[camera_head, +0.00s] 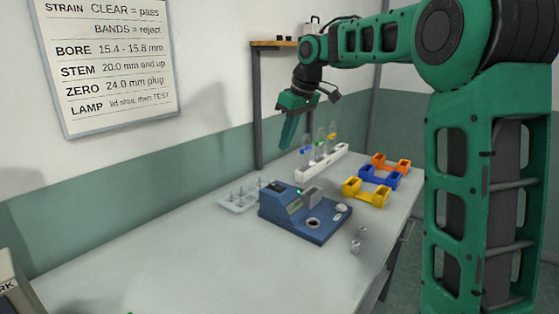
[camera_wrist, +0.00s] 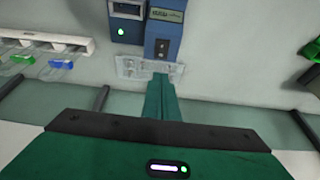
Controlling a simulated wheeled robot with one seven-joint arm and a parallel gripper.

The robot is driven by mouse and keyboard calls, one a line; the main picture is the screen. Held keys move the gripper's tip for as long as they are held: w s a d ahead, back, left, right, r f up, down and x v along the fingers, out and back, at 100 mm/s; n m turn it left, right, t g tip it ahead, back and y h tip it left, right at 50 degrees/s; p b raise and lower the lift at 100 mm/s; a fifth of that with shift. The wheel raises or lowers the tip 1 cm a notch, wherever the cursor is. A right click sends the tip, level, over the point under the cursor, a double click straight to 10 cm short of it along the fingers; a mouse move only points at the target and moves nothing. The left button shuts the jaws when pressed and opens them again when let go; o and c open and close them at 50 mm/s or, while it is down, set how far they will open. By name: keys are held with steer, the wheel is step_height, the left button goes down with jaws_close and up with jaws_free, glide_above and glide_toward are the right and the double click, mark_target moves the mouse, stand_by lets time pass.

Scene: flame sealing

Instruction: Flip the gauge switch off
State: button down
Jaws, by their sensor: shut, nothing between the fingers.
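The blue gauge (camera_head: 290,222) stands on the table in the head view, with a small display, a grey upright block, a round hole and a pale knob on it. In the wrist view the gauge (camera_wrist: 172,33) shows at the top centre, its display lit. A dark switch plate (camera_wrist: 162,47) is on the gauge's face below the display; I cannot tell which way the switch is set. My gripper (camera_head: 287,146) is shut and empty, pointing down in the air above and behind the gauge. Its fingertips (camera_wrist: 160,78) appear just below the gauge, apart from the switch in the wrist view.
A clear tray (camera_head: 236,204) with thin stems lies left of the gauge. A white rack (camera_head: 322,165) with coloured-banded tubes stands behind it. Yellow (camera_head: 366,196), blue and orange holders are at right. Two small metal pieces (camera_head: 356,246) lie in front. The table's left front is clear.

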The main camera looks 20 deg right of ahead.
mark_target(278, 187)
steer(key=x, duration=1.3)
steer(key=shift+s+d+f, duration=0.15)
steer(key=shift+s, duration=0.15)
steer(key=shift+a, duration=0.25)
steer(key=shift+f, duration=0.15)
steer(key=shift+d, duration=0.3)
steer(key=shift+s+d, duration=0.4)
steer(key=shift+s, duration=0.3)
